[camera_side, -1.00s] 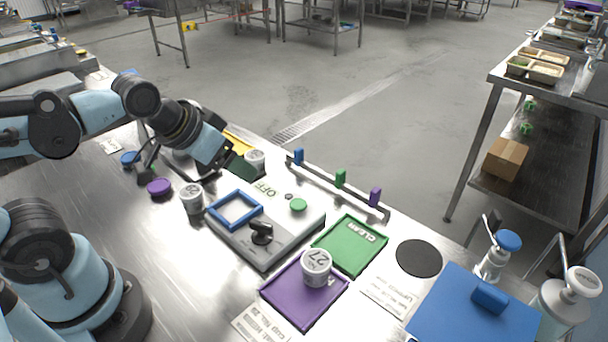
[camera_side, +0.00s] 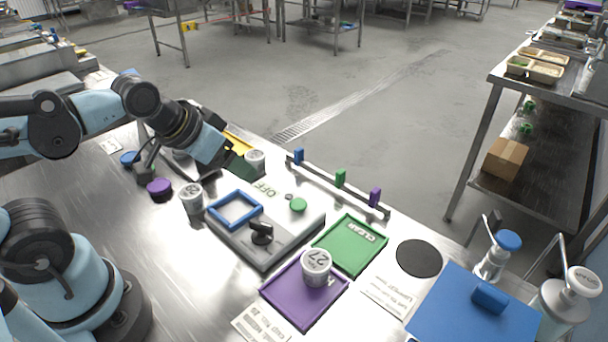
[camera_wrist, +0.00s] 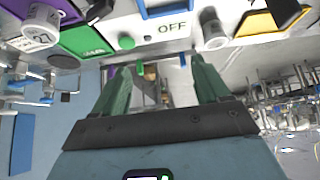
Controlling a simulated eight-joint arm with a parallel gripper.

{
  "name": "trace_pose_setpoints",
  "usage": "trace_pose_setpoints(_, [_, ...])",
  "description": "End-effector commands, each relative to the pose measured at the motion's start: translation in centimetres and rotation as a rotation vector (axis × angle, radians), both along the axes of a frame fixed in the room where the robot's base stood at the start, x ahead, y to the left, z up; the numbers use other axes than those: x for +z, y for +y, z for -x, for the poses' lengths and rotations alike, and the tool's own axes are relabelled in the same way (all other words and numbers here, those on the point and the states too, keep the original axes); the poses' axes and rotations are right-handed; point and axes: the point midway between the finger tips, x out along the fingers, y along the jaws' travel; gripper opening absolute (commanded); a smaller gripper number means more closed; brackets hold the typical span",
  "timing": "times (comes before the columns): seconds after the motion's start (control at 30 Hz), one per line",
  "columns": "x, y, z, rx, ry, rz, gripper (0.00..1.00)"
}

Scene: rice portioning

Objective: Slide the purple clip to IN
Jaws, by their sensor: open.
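The purple clip (camera_side: 375,196) stands upright at the right end of a grey rail (camera_side: 322,180) at the table's far edge. A green clip (camera_side: 340,178) and a blue clip (camera_side: 298,156) stand on the same rail. In the wrist view, the purple clip (camera_wrist: 112,71) is small and partly hidden near the left finger. My gripper (camera_side: 240,168) is left of the rail, above the table near the machine's OFF label, well apart from the purple clip. In the wrist view, my gripper (camera_wrist: 158,72) is open with nothing between its fingers. I cannot read an IN mark.
A grey machine (camera_side: 290,235) with a blue frame, green button and black knob stands in front of the rail. A green tray (camera_side: 350,246) and a purple tray (camera_side: 312,314) holding a cup (camera_side: 316,268) lie to its right.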

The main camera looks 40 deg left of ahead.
Motion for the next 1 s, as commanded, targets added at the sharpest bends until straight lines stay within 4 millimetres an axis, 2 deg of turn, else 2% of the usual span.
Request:
trace_pose_setpoints(0.07, [0.0, 0.0, 0.0, 0.000, 0.000, 0.000, 0.74])
trace_pose_setpoints(0.1, [0.0, 0.0, 0.0, 0.000, 0.000, 0.000, 0.71])
trace_pose_setpoints(0.23, [0.4, -0.2, -0.4, -0.020, 0.009, -0.010, 0.52])
trace_pose_setpoints(0.37, [1.9, -0.8, -1.9, -0.101, 0.046, -0.053, 0.51])
trace_pose_setpoints(0.5, [4.1, -2.1, -4.7, -0.252, 0.109, -0.124, 0.51])
trace_pose_setpoints(0.7, [6.1, -4.3, -9.0, -0.489, 0.199, -0.224, 0.51])
trace_pose_setpoints(1.0, [6.6, -8.6, -15.3, -0.856, 0.322, -0.349, 0.51])
